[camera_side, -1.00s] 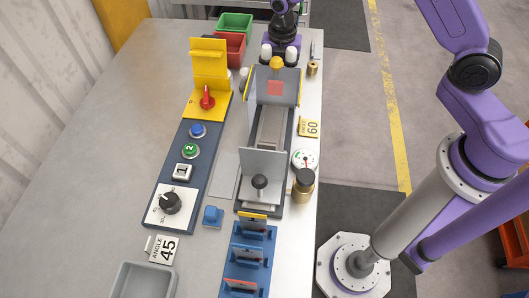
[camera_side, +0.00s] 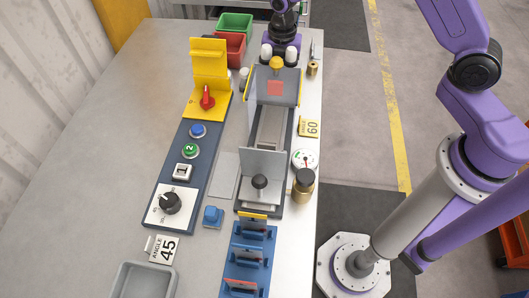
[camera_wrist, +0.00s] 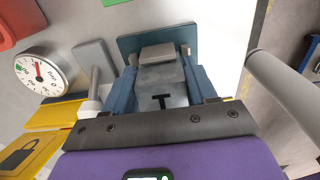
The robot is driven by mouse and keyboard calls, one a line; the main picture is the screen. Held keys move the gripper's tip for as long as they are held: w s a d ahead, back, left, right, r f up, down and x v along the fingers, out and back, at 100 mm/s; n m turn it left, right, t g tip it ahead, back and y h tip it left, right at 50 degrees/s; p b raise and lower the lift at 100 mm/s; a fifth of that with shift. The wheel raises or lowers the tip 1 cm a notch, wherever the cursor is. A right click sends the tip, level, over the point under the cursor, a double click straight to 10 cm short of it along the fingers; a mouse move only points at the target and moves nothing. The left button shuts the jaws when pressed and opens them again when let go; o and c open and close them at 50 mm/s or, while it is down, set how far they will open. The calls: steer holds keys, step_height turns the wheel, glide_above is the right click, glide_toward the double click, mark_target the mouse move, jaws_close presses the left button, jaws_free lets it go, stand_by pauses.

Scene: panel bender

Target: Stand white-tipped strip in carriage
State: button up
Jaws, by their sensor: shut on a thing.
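My gripper (camera_side: 280,46) is at the far end of the bench, behind the bender's upright grey plate, which hides its fingertips in the side view. In the wrist view my gripper (camera_wrist: 158,56) is shut on a blue plate (camera_wrist: 133,44); no white tip can be made out on it. The carriage (camera_side: 257,198) is at the near end of the bender, with a black knob and an upright grey plate.
A red bin (camera_side: 233,45) and a green bin (camera_side: 235,22) stand left of my gripper. A dial gauge (camera_wrist: 40,71) and a yellow padlock plate (camera_wrist: 30,150) are close to the hand. A control panel (camera_side: 180,170) lies along the left. The left bench surface is clear.

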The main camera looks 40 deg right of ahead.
steer(key=shift+r, duration=1)
steer(key=shift+r, duration=2.65)
steer(key=shift+r, duration=0.2)
step_height(320, 180, up, 14)
glide_above(264, 162)
steer(key=w+d, duration=0.4)
steer(key=shift+w+f, duration=0.15)
steer(key=shift+f, duration=8.25)
